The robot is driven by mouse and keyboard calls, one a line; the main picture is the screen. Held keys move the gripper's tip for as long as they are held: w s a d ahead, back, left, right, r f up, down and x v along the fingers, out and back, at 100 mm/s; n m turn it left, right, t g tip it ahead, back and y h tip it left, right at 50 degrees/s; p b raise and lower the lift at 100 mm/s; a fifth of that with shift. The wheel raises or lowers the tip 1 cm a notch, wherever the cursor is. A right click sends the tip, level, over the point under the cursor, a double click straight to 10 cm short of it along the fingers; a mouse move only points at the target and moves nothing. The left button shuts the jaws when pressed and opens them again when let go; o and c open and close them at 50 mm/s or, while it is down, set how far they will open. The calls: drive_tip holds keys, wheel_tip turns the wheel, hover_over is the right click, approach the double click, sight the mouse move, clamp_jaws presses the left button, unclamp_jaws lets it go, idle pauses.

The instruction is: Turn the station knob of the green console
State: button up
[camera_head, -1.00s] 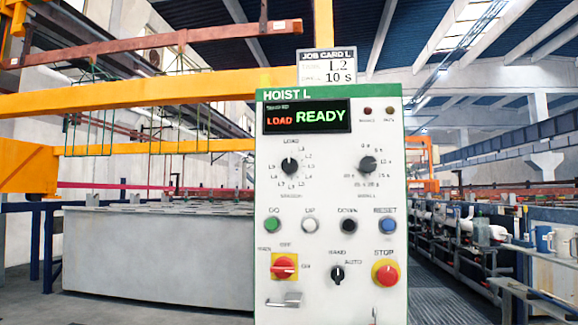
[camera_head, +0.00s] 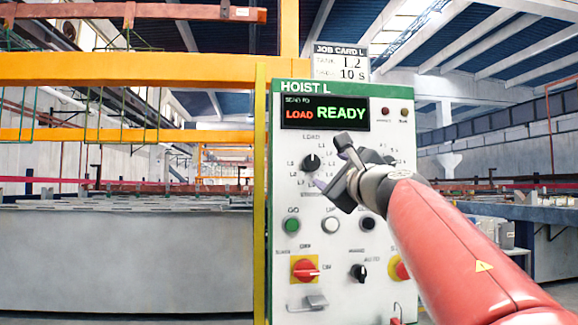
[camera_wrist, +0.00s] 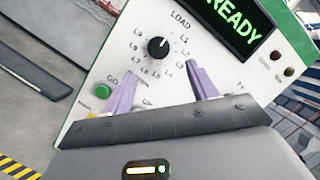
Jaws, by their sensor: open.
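The green-trimmed console (camera_head: 280,265) labelled HOIST L stands upright in the head view. Its station knob (camera_head: 311,162) is black and round, with a ring of labels from LOAD through L1 and on. In the wrist view the knob (camera_wrist: 158,48) lies beyond and between my two purple fingers, its white mark toward the upper right. The display (camera_head: 325,113) reads LOAD and READY. My gripper (camera_head: 331,168) is open and empty in front of the panel, just right of the knob and apart from it. My red arm hides the dwell knob and part of the right side.
Below the knob are a green GO button (camera_head: 292,225), a white button (camera_head: 331,225), a red rotary switch (camera_head: 305,269) and a black selector (camera_head: 359,273). A job card (camera_head: 340,62) on top reads L2, 10 s. A yellow post (camera_head: 260,200) stands at the console's left edge.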

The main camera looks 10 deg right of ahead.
sight(313, 163)
drive_tip(key=shift+n, duration=0.8)
drive_tip(key=p+x, duration=0.4)
drive_tip(key=x, duration=0.3)
drive_tip(key=shift+a+r, duration=0.1)
drive_tip(key=shift+r, duration=0.1)
drive_tip(key=shift+w+a, duration=0.1)
drive_tip(key=shift+w, duration=0.4)
drive_tip(key=c, duration=1)
